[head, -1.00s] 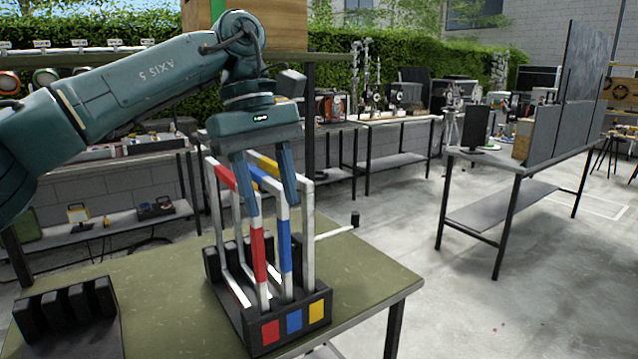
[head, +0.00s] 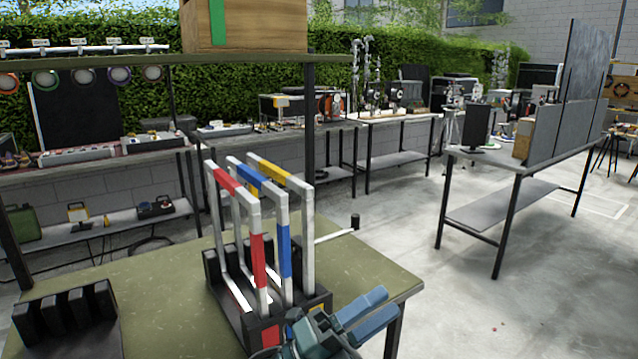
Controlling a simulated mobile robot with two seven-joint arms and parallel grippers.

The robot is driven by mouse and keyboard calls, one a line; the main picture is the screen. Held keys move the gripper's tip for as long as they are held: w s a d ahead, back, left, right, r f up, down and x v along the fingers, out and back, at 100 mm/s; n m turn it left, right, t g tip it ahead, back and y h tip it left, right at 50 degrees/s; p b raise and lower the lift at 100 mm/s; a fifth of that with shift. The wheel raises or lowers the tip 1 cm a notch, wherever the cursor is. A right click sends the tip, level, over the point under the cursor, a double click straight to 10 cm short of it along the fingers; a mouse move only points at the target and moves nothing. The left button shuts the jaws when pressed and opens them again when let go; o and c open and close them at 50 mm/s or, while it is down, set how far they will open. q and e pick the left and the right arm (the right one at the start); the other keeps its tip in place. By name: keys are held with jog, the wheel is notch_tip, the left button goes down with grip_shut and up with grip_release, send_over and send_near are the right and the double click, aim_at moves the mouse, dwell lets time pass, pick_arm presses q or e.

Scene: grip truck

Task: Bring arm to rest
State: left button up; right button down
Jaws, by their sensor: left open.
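My left gripper (head: 383,305) is low at the bottom of the head view, in front of the right front corner of the black rack. Its two blue-grey fingers point up to the right, apart, with nothing seen between them. It hides much of the rack's front. Three white frames stand upright in the rack (head: 220,305): one with red bands (head: 258,262), one with blue bands (head: 285,252) and one with a yellow band (head: 272,168). My right gripper is not in view.
The rack stands on a green-topped table (head: 160,280). An empty-looking black slotted holder (head: 68,325) is at its left. A dark post rises behind the frames to a shelf bearing a wooden crate (head: 260,25). Another table (head: 500,160) stands across open floor at right.

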pick_arm(q)
jog(key=s+a+f+n+t+y, duration=0.1)
jog(key=a+f+n+t+y, duration=0.55)
jog(key=n, duration=0.45)
jog(key=a+f+n+t+y, duration=0.3)
jog(key=a+f+n+y, duration=0.3)
jog(key=f+n, duration=0.45)
jog(key=s+a+f+n+g+y, duration=0.3)
jog(key=s+a+f+n, duration=0.1)
jog(key=s+f, duration=0.3)
jog(key=s+a+f+n+g+y, duration=0.3)
jog(key=s+a+f+n+y, duration=0.1)
jog(key=s+a+f+n, duration=0.1)
jog(key=shift+s+a+f+n+p, duration=0.3)
jog(key=shift+s+f+n+p, duration=0.25)
jog(key=shift+s+f, duration=0.55)
jog(key=shift+s+r, duration=0.15)
